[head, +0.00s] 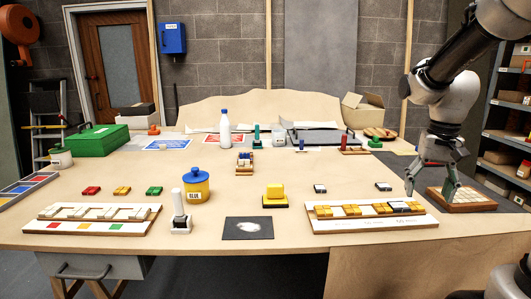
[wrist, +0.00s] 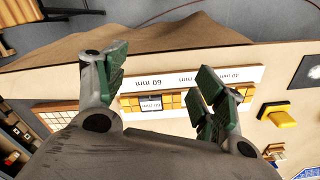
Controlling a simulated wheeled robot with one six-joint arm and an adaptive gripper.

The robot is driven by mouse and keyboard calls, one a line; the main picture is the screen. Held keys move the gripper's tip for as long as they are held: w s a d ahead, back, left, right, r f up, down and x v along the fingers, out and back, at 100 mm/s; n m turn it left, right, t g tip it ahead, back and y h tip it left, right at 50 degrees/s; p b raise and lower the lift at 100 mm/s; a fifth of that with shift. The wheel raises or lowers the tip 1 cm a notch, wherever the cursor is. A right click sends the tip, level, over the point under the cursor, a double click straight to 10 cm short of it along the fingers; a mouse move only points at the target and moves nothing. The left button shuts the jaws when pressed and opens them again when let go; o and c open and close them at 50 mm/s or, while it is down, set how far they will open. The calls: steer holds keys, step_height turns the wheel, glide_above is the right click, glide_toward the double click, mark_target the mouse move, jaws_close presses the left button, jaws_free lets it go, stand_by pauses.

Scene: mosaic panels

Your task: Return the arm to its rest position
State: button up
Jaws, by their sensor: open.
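My gripper (head: 431,178) is at the right side of the table in the head view, its fingers pointing down beside a wooden tray of pale tiles (head: 462,197). It is open and empty. In the wrist view my gripper (wrist: 160,85) shows its green-padded fingers spread wide, with a white panel with yellow tiles (wrist: 138,103) visible between and beyond them. My arm reaches in from the upper right of the head view. I cannot tell the exact height of the fingertips above the table.
The right mosaic panel (head: 370,226) lies at the front edge, left of my gripper. A yellow block (head: 274,192), a blue-lidded yellow jar (head: 197,187) and a white bottle (head: 224,130) stand further left. Shelving (head: 508,125) rises at the right. Bare table shows around the middle.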

steer(key=s+a+r+n+t, duration=0.2)
steer(key=s, duration=0.5)
steer(key=s+a+r+n+t, duration=0.1)
steer(key=s+r+n+t, duration=0.1)
steer(key=s, duration=0.6)
steer(key=shift+s+a+r, duration=0.15)
steer(key=shift+a+r, duration=0.2)
steer(key=shift+r, duration=0.2)
